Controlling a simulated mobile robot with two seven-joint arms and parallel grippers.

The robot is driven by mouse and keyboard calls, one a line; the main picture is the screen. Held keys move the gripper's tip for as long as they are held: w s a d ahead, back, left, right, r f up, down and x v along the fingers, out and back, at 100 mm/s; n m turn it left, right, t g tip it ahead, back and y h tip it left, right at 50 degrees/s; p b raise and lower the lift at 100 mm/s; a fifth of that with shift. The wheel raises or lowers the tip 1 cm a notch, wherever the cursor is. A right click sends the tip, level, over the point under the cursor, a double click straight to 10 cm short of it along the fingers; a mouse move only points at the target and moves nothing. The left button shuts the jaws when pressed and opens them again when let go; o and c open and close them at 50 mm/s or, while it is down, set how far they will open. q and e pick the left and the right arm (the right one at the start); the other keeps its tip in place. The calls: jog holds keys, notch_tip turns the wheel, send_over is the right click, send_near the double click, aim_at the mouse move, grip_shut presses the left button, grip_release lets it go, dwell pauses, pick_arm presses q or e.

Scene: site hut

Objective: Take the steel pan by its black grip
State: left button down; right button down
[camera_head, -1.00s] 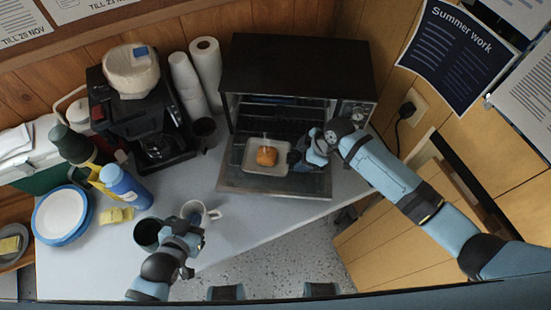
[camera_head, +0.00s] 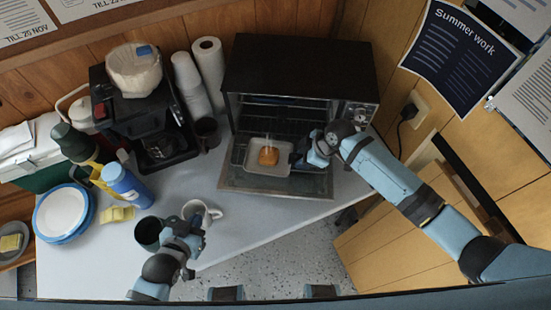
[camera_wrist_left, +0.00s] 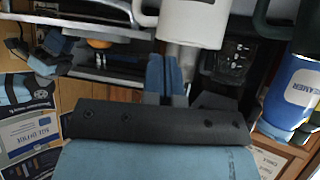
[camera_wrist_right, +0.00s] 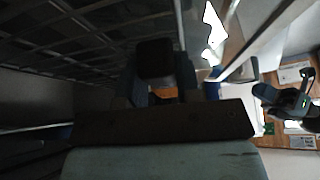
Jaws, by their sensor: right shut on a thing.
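The steel pan (camera_head: 252,168) is a shallow grey square dish with an orange-brown piece of food (camera_head: 268,156) in it. It is over the lowered oven door (camera_head: 285,186), at the oven's mouth; I cannot tell whether it touches the door. My right gripper (camera_head: 303,154) is at the pan's right side, shut on the black grip, which shows as a dark block (camera_wrist_right: 155,62) between its fingers in the right wrist view. My left gripper (camera_head: 190,232) is beside a white mug (camera_head: 207,212). Its fingers (camera_wrist_left: 168,78) look closed together and empty.
The black oven (camera_head: 300,75) stands at the back, open. A dark mug (camera_head: 148,233), blue bottle (camera_head: 125,187), stacked plates (camera_head: 62,213) and coffee machine (camera_head: 150,115) fill the left of the counter. Bare counter (camera_head: 235,225) lies in front of the oven door.

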jog(key=shift+r, duration=0.1)
jog(key=shift+r+p, duration=2.15)
jog(key=shift+r, duration=0.05)
